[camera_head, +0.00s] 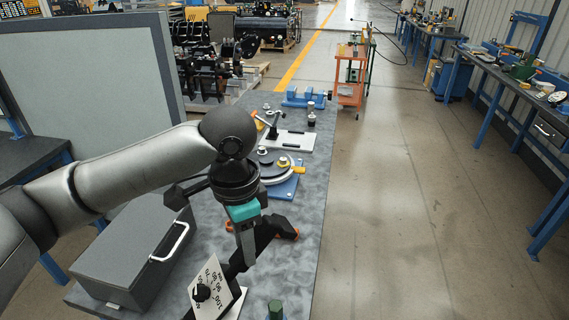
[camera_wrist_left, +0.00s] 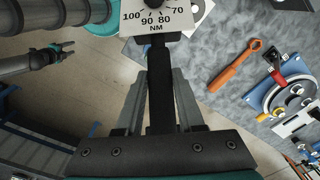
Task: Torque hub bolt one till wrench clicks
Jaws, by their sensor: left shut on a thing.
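My left gripper (camera_head: 243,245) is shut on the black bar of a torque wrench (camera_wrist_left: 162,95). The wrench's white dial plate, marked in NM, shows tilted in the head view (camera_head: 212,285) and at the top of the left wrist view (camera_wrist_left: 152,20). The hub (camera_head: 275,168), a round grey disc with bolts on a blue base, stands on the bench beyond the gripper. It also shows at the right of the left wrist view (camera_wrist_left: 285,95). The wrench is apart from it. I cannot tell which bolt is one. My right gripper (camera_wrist_left: 66,48) shows small at the left, apparently open and empty.
An orange spanner (camera_wrist_left: 235,68) lies on the grey bench (camera_head: 300,210) near the hub. A grey case (camera_head: 130,250) with a handle stands at the left. A white plate with a stand (camera_head: 290,140) and a blue vise (camera_head: 303,97) are farther back. A green-topped object (camera_head: 275,309) stands near the front.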

